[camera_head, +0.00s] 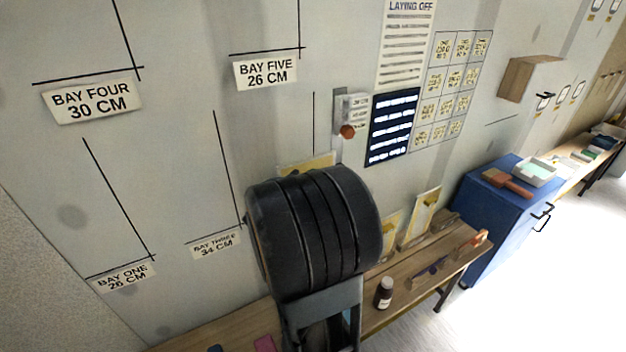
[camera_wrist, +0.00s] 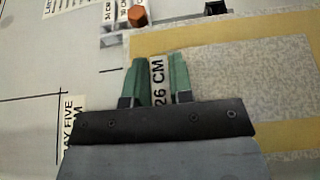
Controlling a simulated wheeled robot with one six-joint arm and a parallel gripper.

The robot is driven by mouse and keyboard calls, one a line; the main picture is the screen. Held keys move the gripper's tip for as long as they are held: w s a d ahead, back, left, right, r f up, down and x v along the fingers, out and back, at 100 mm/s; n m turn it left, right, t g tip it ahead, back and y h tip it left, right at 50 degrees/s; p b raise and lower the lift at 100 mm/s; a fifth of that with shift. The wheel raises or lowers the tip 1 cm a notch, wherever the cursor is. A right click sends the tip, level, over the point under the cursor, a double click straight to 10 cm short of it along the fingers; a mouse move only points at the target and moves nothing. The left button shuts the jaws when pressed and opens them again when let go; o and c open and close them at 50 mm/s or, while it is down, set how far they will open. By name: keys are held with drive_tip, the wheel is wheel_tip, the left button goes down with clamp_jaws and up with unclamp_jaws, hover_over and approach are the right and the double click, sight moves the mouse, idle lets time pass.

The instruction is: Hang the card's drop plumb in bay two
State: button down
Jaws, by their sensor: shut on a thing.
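My gripper (camera_wrist: 157,76) shows in the wrist view, its two green fingers closed on a drop (camera_wrist: 235,78). The drop has a speckled grey face and yellow bands along its edges. A white tag reading 26 CM (camera_wrist: 158,85) shows between the fingers. In the head view a yellow edge of the drop (camera_head: 306,165) shows above my arm, which hides the gripper and the rest of it.
A wall box with an orange knob (camera_head: 348,131) is near. A bench (camera_head: 400,300) holds a bottle (camera_head: 384,292); a blue cabinet (camera_head: 500,225) stands right.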

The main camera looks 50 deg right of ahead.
drive_tip(key=shift+a+r+p, duration=0.1)
drive_tip(key=shift+r+p, duration=0.05)
drive_tip(key=shift+p, duration=0.15)
drive_tip(key=shift+w, duration=0.15)
drive_tip(key=w+d+p, duration=0.1)
drive_tip(key=w, duration=0.3)
drive_tip(key=w+d+p, duration=0.1)
drive_tip(key=w, duration=0.1)
drive_tip(key=shift+w+d+p, duration=0.15)
drive_tip(key=shift+d+p, duration=0.15)
drive_tip(key=shift+w+d, duration=0.2)
drive_tip(key=shift+w, duration=0.25)
drive_tip(key=shift+w+d, duration=0.2)
drive_tip(key=shift+w, duration=0.25)
drive_tip(key=shift+w+d, duration=0.3)
drive_tip(key=shift+w, duration=0.4)
drive_tip(key=shift+w+d, duration=0.25)
drive_tip(key=shift+w, duration=0.45)
idle(0.5)
drive_tip(key=c, duration=0.9)
unclamp_jaws()
drive_tip(key=a+b, duration=0.1)
drive_tip(key=a, duration=0.3)
drive_tip(key=a+b, duration=0.1)
drive_tip(key=a, duration=0.4)
drive_tip(key=a+b, duration=0.1)
drive_tip(key=a, duration=0.3)
drive_tip(key=shift+s+a, duration=0.3)
drive_tip(key=shift+a, duration=0.1)
